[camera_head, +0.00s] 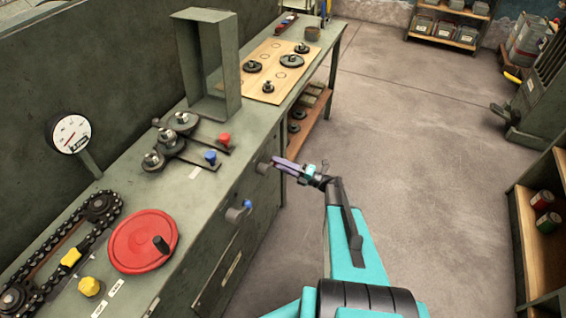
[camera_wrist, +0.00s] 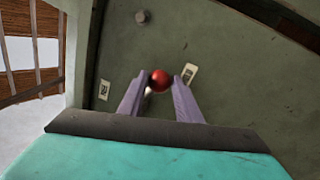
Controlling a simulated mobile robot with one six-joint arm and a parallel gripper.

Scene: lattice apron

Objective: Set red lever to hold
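A red ball knob (camera_wrist: 160,80), which looks like the red lever's end, shows in the wrist view in front of a dark green panel. My gripper (camera_wrist: 160,77) has its two purple fingers apart, one on each side of the knob, with a thin gap visible. I cannot tell how deep the knob sits between the tips. Two small pale labels, left (camera_wrist: 104,90) and right (camera_wrist: 190,73), flank it; their print is unreadable. In the head view my gripper (camera_head: 277,162) is at the bench front beside a grey round hub (camera_head: 262,168); the knob is hidden there.
A blue-knobbed lever (camera_head: 247,204) is on the same front, nearer. The bench top (camera_head: 205,185) holds a red handwheel (camera_head: 143,241), a chain drive, a gauge (camera_head: 69,132), and small red (camera_head: 224,139) and blue (camera_head: 211,156) handles. The floor (camera_head: 420,130) to the right is clear.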

